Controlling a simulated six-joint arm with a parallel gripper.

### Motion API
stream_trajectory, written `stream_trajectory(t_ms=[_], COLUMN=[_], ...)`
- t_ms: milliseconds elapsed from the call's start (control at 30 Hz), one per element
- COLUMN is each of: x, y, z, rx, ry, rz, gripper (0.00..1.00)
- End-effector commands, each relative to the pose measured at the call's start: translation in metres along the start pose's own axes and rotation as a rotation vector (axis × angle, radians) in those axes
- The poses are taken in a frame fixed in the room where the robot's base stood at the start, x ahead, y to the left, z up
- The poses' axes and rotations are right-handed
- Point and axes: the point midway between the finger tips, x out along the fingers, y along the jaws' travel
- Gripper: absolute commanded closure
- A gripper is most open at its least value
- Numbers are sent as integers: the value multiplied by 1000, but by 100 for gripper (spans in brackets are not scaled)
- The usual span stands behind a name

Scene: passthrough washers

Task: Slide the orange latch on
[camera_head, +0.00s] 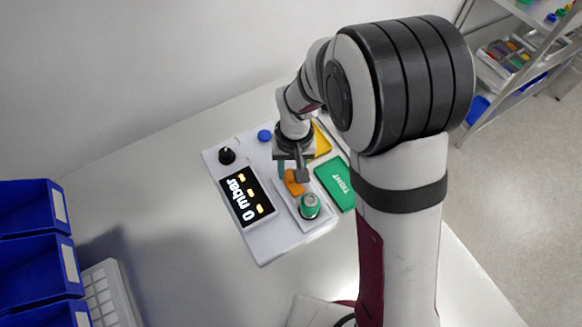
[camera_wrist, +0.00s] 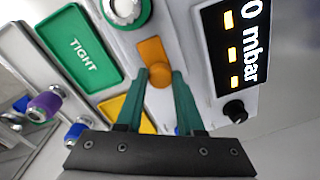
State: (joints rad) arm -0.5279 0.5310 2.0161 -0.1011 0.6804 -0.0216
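The orange latch (camera_wrist: 154,56) shows in the wrist view as a flat orange bar with a round knob (camera_wrist: 160,75) at its near end. In the head view the latch (camera_head: 294,183) is partly hidden by my gripper. My gripper (camera_wrist: 161,78) has its two green fingers on either side of the knob, with the tips near it. I cannot tell whether they touch it. A green and silver round part (camera_head: 310,206) sits at the latch's far end; its silver rim shows in the wrist view (camera_wrist: 125,10).
A display (camera_head: 247,197) reads "0 mbar", beside a black knob (camera_head: 227,155). A green "TIGHT" tray (camera_head: 338,183) and a yellow tray (camera_head: 321,140) lie on the other side. Blue bins (camera_head: 38,250) stand at the left. The table front is clear.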

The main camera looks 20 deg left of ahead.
Motion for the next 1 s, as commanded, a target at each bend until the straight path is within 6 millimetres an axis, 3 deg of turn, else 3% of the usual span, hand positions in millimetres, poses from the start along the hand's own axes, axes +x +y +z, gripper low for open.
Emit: stream_trajectory(t_ms=[33,133,1000], x=[0,0,-1], y=[0,0,0], z=[0,0,0], rx=[0,0,0], ry=[0,0,2], rz=[0,0,-1], gripper=[84,100,100])
